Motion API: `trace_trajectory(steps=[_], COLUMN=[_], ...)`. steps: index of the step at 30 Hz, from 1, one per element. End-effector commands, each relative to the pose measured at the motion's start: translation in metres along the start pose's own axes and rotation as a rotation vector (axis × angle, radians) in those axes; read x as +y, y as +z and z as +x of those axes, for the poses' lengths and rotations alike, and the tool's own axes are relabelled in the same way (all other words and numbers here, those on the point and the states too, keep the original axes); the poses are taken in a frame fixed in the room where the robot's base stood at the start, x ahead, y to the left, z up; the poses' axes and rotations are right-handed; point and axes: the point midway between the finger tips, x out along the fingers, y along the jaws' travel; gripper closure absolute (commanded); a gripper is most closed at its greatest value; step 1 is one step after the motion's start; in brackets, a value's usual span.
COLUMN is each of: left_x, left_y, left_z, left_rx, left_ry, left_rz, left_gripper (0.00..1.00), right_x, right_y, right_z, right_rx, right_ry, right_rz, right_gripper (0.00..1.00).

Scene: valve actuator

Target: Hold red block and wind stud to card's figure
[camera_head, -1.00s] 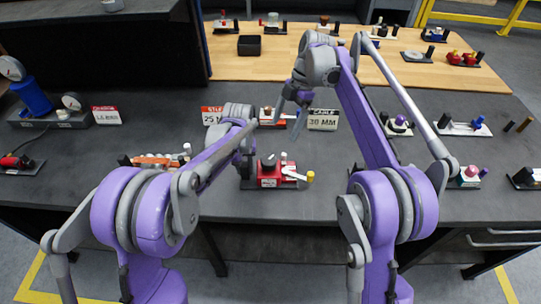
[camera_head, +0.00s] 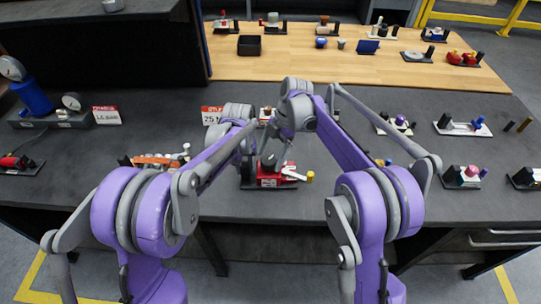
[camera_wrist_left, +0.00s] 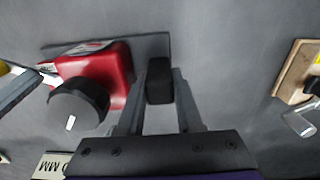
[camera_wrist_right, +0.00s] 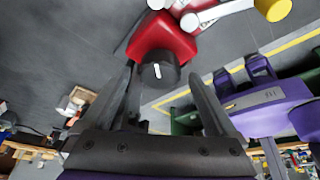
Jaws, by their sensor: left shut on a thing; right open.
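The red block (camera_head: 277,180) stands on a dark base plate on the grey bench. A black knob with a white mark (camera_wrist_right: 158,73) is on it, and a white lever with a yellow end (camera_head: 310,176) sticks out to the right. My left gripper (camera_wrist_left: 160,82) is shut on the black post (camera_wrist_left: 159,68) at the end of the block's plate. My right gripper (camera_wrist_right: 162,75) is open, its fingers on either side of the knob; contact is unclear. The red-topped card reading 25 M (camera_head: 211,116) is partly hidden by my left arm. Another card (camera_wrist_left: 50,165) shows "0 MM".
An orange-topped fixture (camera_head: 157,161) stands left of the block. A blue gauge unit (camera_head: 35,98) and a red-topped card (camera_head: 106,115) are farther left. Small fixtures (camera_head: 462,126) stand at right. A wooden table (camera_head: 300,62) with more parts lies behind.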

Motion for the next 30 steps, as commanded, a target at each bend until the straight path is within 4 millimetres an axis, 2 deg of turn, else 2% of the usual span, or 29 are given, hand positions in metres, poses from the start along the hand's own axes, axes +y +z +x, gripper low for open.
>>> trace_trajectory(steps=[1,8,11,23,30], left_x=[0.0010,0.0010,0.0011,0.0010,0.0009], left_y=[0.0046,0.0046,0.0046,0.0046,0.0045], left_z=[0.0056,0.0055,0.0056,0.0056,0.0056], left_rx=[-0.010,-0.010,-0.010,-0.010,-0.010], left_ry=[0.002,0.002,0.002,0.002,0.002], left_rz=[0.002,0.002,0.002,0.002,0.001], left_gripper=[1.00,1.00,1.00,1.00,1.00], right_x=[-0.0011,-0.0012,-0.0012,-0.0015,-0.0021], right_y=[0.0000,0.0001,0.0001,0.0002,0.0002], right_z=[0.0047,0.0054,0.0053,0.0050,0.0049], right_rx=[0.002,0.002,0.002,0.002,0.002], right_ry=[-0.002,-0.002,-0.002,-0.003,0.005], right_rz=[0.001,0.001,0.001,0.001,0.021], right_gripper=[0.06,0.06,0.21,0.93,0.93])
